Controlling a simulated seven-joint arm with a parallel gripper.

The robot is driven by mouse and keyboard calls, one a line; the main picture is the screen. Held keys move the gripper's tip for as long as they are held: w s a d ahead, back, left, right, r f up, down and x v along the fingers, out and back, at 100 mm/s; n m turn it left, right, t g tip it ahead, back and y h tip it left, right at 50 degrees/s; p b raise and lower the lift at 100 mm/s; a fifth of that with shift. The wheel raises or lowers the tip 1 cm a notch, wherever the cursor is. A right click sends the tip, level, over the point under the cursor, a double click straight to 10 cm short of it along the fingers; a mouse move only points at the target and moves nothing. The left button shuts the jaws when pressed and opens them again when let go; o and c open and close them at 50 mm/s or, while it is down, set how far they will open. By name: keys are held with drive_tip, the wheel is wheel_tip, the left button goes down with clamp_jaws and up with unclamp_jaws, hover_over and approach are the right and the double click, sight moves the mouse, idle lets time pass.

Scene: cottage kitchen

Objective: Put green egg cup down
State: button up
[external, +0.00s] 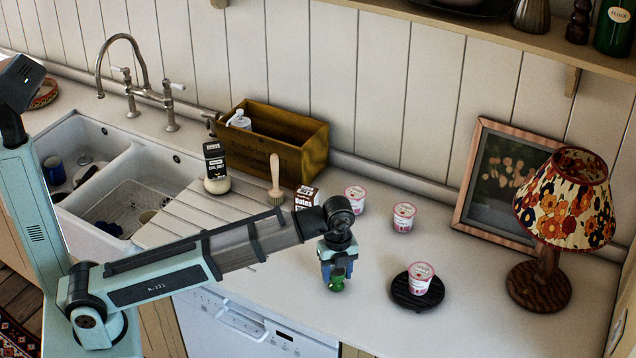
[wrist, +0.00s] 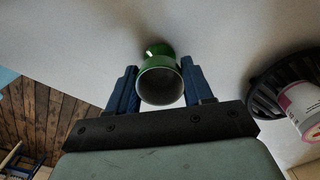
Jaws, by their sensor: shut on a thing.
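The green egg cup (wrist: 160,80) is between the blue fingers of my gripper (wrist: 160,85) in the wrist view. My gripper is shut on it. In the external view the egg cup (external: 337,285) shows as a small green shape just below my gripper (external: 337,272). It is over the white counter near its front edge, above the dishwasher. I cannot tell whether the cup's foot touches the counter.
A black round trivet (external: 404,293) bearing a yogurt pot (external: 420,277) is to the right of my gripper. Two more pots (external: 355,199) (external: 403,217) and a Dates box (external: 306,197) stand behind. A floral lamp (external: 547,245) stands at right. Bare counter lies around the cup.

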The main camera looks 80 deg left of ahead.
drive_tip(key=shift+f, duration=0.1)
drive_tip(key=o, duration=1)
drive_tip(key=shift+o, duration=0.2)
wheel_tip(320, 180, up, 12)
drive_tip(key=shift+d, duration=0.1)
idle(0.4)
